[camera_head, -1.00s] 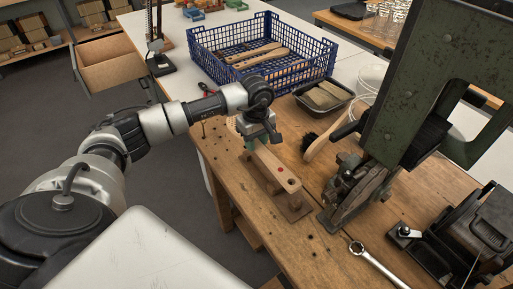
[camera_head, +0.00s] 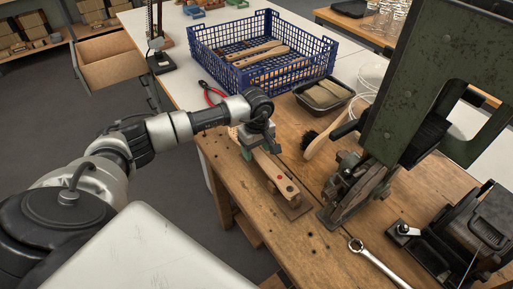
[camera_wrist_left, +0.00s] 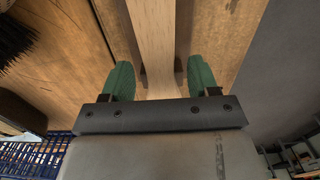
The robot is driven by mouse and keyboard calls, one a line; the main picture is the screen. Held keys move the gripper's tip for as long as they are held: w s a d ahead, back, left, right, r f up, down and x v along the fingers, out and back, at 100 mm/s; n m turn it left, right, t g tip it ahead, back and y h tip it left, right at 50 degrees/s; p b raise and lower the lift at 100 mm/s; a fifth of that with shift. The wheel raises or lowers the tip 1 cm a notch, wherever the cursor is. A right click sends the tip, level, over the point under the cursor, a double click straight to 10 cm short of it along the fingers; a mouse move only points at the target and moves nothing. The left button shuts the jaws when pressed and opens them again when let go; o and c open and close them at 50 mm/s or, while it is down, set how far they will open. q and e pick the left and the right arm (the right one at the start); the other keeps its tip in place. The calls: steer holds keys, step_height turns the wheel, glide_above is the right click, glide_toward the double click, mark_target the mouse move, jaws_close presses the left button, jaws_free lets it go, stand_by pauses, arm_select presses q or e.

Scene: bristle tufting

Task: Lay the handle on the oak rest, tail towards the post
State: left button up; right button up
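The pale wooden handle (camera_head: 268,168), with a red dot near its front end, lies along the oak rest (camera_head: 299,211) near the table's left edge. Its visible end points towards the lower right. The handle covers most of the rest. My left gripper (camera_head: 259,150) is down over the handle's far part. In the left wrist view the green fingers (camera_wrist_left: 160,82) stand on either side of the handle (camera_wrist_left: 158,35), with a narrow gap at each side, so the gripper looks open. The handle's far end is hidden by my gripper. My right gripper is not in view.
A dark-bristled brush (camera_head: 322,138), a black tray of wooden pieces (camera_head: 324,108) and a green machine (camera_head: 410,90) stand to the right. A blue crate (camera_head: 310,75) with handles and red pliers (camera_head: 208,92) are behind. A wrench (camera_head: 375,262) lies in front.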

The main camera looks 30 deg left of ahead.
mark_target(257, 150)
arm_select(q)
step_height(257, 150, up, 12)
steer(key=shift+r+b, duration=0.15)
steer(key=shift+b, duration=0.25)
stand_by(0.3)
